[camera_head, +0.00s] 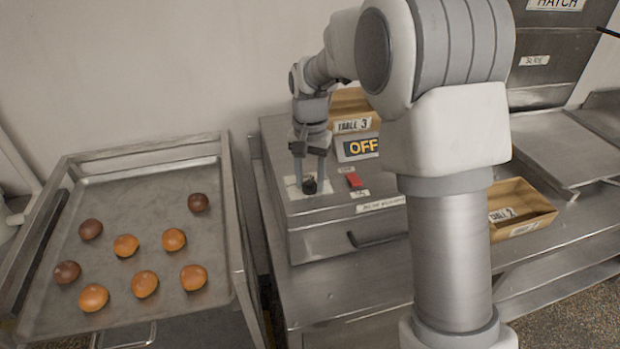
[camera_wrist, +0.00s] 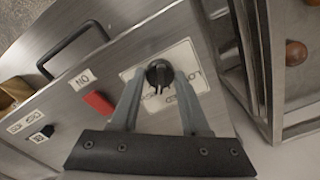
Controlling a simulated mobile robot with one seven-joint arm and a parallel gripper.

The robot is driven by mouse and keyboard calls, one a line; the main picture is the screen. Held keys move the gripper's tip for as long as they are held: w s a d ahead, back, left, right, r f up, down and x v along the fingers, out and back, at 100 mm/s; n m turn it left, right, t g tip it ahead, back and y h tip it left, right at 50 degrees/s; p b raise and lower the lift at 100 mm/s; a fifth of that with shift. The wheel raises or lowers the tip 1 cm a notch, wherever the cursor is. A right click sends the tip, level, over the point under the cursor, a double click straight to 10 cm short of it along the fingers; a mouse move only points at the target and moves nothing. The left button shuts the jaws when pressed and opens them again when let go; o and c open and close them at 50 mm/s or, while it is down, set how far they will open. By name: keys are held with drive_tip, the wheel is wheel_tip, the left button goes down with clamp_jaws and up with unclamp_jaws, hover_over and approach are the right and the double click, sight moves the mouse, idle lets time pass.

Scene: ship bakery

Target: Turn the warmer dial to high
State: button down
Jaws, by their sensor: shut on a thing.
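The warmer (camera_head: 300,222) is a steel box on the counter. Its black dial (camera_head: 310,185) sits on a white label plate at the top left of the warmer. In the wrist view the dial (camera_wrist: 159,73) lies between my fingertips, with part of the plate's lettering hidden. My gripper (camera_head: 310,178) points down and is shut on the dial; it also shows in the wrist view (camera_wrist: 158,80). I cannot tell the dial's exact setting.
A red switch (camera_head: 354,180) is right of the dial, marked ON in the wrist view. A tray (camera_head: 120,180) with several buns stands at left.

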sight(310, 180)
drive_tip(key=m, duration=0.5)
drive_tip(key=shift+w+r, duration=0.1)
drive_tip(key=shift+m, duration=0.3)
idle(0.4)
drive_tip(key=shift+c, duration=2)
unclamp_jaws()
wheel_tip(310, 180, up, 17)
drive_tip(key=shift+r, duration=0.2)
